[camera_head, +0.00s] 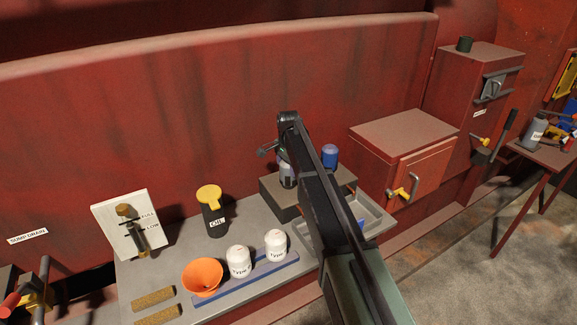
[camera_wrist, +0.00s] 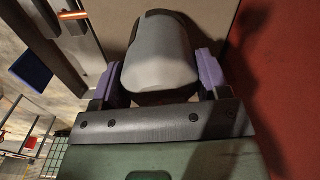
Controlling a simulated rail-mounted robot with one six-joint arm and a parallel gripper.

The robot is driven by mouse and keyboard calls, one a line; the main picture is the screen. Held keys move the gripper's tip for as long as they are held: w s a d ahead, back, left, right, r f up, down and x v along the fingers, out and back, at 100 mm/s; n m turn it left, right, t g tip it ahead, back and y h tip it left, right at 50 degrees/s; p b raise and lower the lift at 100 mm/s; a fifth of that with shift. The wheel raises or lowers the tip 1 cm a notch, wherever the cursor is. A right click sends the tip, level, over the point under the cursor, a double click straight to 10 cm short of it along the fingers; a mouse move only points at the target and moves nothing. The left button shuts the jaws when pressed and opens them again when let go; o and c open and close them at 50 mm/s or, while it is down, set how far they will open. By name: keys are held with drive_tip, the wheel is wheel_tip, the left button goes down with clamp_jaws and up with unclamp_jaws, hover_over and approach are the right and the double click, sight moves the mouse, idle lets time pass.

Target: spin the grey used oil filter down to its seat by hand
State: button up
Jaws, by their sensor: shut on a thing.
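The grey used oil filter (camera_wrist: 160,62) fills the middle of the wrist view, between the two purple-padded fingers of my gripper (camera_wrist: 160,80). My gripper is shut on its sides. In the head view the filter (camera_head: 286,176) is partly hidden by my arm and stands at the grey-brown block (camera_head: 282,206) on the bench. Its lower end and the seat beneath it are hidden, so I cannot tell whether they touch.
A blue filter (camera_head: 330,155) stands on the block, right of my arm. Two white filters (camera_head: 238,262) (camera_head: 276,245) stand on a blue strip. An orange funnel (camera_head: 203,277), an oil can (camera_head: 212,212) and a dipstick board (camera_head: 130,225) are left. A grey tray (camera_head: 375,220) lies right.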

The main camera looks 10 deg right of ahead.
drive_tip(key=o, duration=1.2)
